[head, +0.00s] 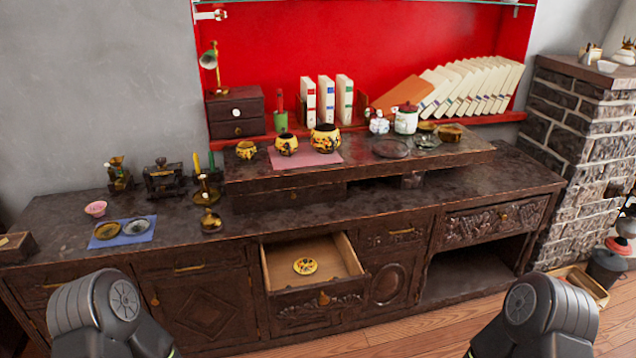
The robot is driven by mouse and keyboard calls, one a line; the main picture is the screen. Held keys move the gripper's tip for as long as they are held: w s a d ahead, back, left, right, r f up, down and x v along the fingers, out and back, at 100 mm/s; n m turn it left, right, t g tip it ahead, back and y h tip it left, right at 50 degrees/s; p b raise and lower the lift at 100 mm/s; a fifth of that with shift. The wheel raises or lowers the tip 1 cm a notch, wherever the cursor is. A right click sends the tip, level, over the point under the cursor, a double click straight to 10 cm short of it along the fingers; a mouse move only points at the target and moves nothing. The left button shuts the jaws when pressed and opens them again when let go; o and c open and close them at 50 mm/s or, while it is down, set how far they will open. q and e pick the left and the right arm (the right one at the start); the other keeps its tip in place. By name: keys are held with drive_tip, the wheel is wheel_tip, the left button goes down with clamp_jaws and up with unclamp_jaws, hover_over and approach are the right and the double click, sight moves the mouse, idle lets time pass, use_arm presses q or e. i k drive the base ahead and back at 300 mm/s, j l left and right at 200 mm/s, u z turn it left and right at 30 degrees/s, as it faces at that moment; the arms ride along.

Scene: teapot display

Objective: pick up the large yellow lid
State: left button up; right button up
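A round yellow lid (305,266) with dark markings lies in the open drawer (342,262) at the middle of the cabinet front. The drawer is pulled out and its pale wooden floor is bare around the lid. Three yellow pots with dark patterns stand on the raised shelf: a small one (246,150), a middle one (287,145) and a large one (325,138). The two rightmost are on or at a pink mat (304,160). Only parts of my two arms show at the lower left and lower right. Neither gripper is in view.
A blue mat (128,239) with two small round dishes and a pink bowl (96,208) are on the left countertop. Brass items stand nearby. Books (470,88) and jars line the back. The floor (440,335) before the cabinet is clear.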

sight(303, 265)
drive_tip(key=i+j, duration=1.1)
drive_tip(key=i, duration=0.2)
drive_tip(key=z, duration=2.7)
